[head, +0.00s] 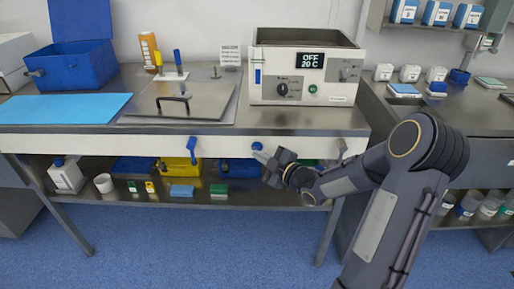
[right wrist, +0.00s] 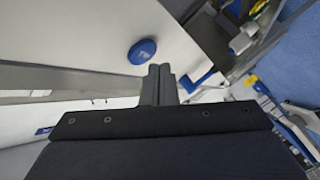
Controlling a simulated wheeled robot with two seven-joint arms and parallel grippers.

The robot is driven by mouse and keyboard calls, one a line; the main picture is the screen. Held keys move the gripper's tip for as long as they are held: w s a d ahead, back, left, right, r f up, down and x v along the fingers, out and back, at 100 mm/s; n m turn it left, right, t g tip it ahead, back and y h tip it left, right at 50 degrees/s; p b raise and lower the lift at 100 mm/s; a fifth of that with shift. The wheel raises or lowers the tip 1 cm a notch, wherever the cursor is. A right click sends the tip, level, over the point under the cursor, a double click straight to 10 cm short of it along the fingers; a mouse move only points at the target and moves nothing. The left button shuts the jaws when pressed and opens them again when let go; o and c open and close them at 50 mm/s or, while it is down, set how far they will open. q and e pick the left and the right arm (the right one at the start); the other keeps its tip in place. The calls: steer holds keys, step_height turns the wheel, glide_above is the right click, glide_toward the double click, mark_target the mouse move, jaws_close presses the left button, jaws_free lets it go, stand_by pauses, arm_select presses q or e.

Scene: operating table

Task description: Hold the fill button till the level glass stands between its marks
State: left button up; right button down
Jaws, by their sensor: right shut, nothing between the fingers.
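The fill button appears to be the round blue button (head: 257,146) on the white front panel below the worktop. It shows larger in the right wrist view (right wrist: 142,51). My right gripper (head: 261,156) is shut and empty, with its fingertips just below the button. In the right wrist view the closed fingers (right wrist: 160,72) point up close to the button's lower right; a small gap shows between them. The level glass looks like the narrow upright strip (head: 257,76) at the left of the white bath's front, blue low down. Its marks are too small to read. My left gripper is not in view.
The white bath (head: 275,94) stands on the worktop, its display (head: 310,61) reading OFF 20 C. A blue lever (head: 192,148) sits left on the panel. A steel lid with a handle (head: 174,101) lies on the worktop. Bins and small boxes fill the shelf below.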

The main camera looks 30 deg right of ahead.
steer(key=shift+w, duration=0.1)
stand_by(0.3)
steer(key=shift+w+d, duration=0.2)
steer(key=shift+w, duration=0.1)
steer(key=shift+w+d+b, duration=0.25)
steer(key=shift+w+b, duration=0.05)
steer(key=shift+b, duration=0.1)
stand_by(1.9)
steer(key=shift+s+a, duration=0.1)
steer(key=shift+s, duration=0.05)
stand_by(2.7)
steer(key=shift+s+a+b, duration=0.35)
steer(key=shift+s+b, duration=0.05)
steer(key=shift+s, duration=0.15)
